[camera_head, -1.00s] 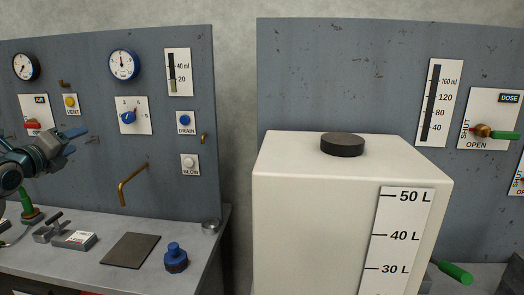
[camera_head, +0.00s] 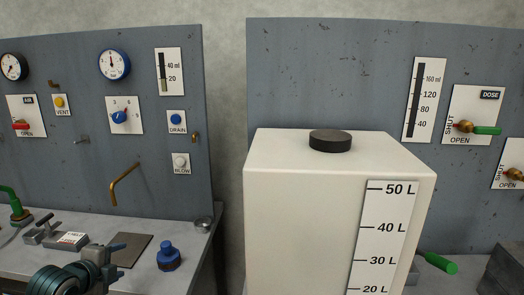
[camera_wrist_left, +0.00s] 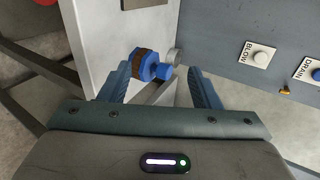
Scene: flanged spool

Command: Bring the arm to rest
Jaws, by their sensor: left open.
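My left gripper (camera_head: 116,258) is low at the bottom left of the head view, in front of the left bench, with its blue fingers pointing toward the panel. In the left wrist view its two fingers (camera_wrist_left: 160,88) are spread apart with nothing held between them. A blue knobbed piece with a dark band (camera_head: 169,256) stands on the bench to the right of the gripper. It also shows beyond the fingers in the left wrist view (camera_wrist_left: 148,66), apart from them. My right gripper is in neither view.
A large white tank (camera_head: 300,200) with a black cap (camera_head: 330,140) stands right of the left bench. A dark mat (camera_head: 134,248), a small metal cup (camera_head: 203,224) and a clamp (camera_head: 42,228) lie on the bench. A hooked brass pipe (camera_head: 124,183) sticks out from the left panel.

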